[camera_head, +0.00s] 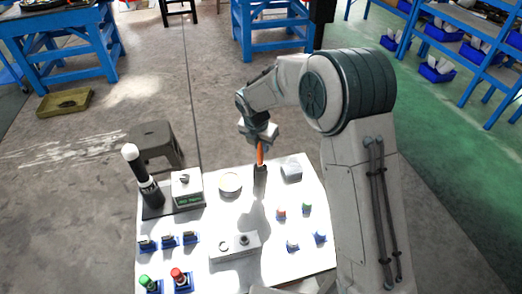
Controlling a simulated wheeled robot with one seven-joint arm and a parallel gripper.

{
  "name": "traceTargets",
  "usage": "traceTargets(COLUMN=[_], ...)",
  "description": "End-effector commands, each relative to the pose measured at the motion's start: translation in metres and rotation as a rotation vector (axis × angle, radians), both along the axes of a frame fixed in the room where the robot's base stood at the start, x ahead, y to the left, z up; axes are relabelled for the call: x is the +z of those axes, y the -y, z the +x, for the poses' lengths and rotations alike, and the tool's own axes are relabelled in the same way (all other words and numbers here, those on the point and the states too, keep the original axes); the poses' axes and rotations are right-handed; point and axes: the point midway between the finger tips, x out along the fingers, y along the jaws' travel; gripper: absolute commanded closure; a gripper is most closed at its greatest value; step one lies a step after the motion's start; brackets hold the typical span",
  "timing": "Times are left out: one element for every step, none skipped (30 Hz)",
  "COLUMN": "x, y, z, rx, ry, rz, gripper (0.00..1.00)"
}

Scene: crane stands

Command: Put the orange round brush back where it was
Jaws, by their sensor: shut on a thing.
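The orange round brush (260,154) is upright under my gripper (260,141), which is shut on its upper end. The brush has an orange shaft and a dark lower part (260,176). It is over the back middle of the white table (225,270), between a round pale dish (230,184) and a grey block (291,168). I cannot tell whether its lower end touches the table. The fingertips are small and partly hidden by the gripper body. A grey block with two round holes or knobs (234,247) stands nearer the front.
At the table's left stand a black post with a white ball (142,172) and a white box with a green display (187,188). Several small blue-based pieces sit front left, and several small coloured pieces (281,213) sit right of middle. A grey stool (155,143) stands behind.

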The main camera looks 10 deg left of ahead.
Motion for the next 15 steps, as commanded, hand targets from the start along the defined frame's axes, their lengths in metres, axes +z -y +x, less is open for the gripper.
traceTargets(x=[-0.008, -0.012, -0.018, -0.022, -0.025, -0.027, -0.028, -0.028, -0.028, -0.028, -0.028, -0.028, -0.028, -0.029, -0.031], y=[0.000, 0.000, 0.000, 0.000, 0.000, 0.000, 0.000, 0.000, 0.000, 0.000, 0.000, 0.000, 0.000, 0.000, 0.000], z=[-0.001, -0.001, -0.001, -0.001, -0.001, -0.001, -0.001, 0.000, 0.000, 0.000, 0.000, 0.000, 0.000, 0.000, 0.000], rx=[0.001, 0.002, 0.002, 0.002, 0.002, 0.002, 0.002, 0.002, 0.001, 0.001, 0.001, 0.001, 0.001, 0.001, 0.002], ry=[-0.004, -0.005, -0.004, -0.005, -0.004, -0.003, -0.001, -0.001, 0.000, 0.000, 0.000, -0.001, -0.001, -0.001, -0.001], rz=[-0.003, -0.003, -0.003, -0.004, -0.003, -0.002, -0.001, -0.001, -0.001, -0.001, -0.001, -0.001, -0.001, -0.001, -0.001], gripper=[1.00, 1.00, 1.00, 1.00, 1.00, 1.00, 1.00, 1.00, 1.00, 1.00, 1.00, 1.00, 1.00, 1.00, 1.00])
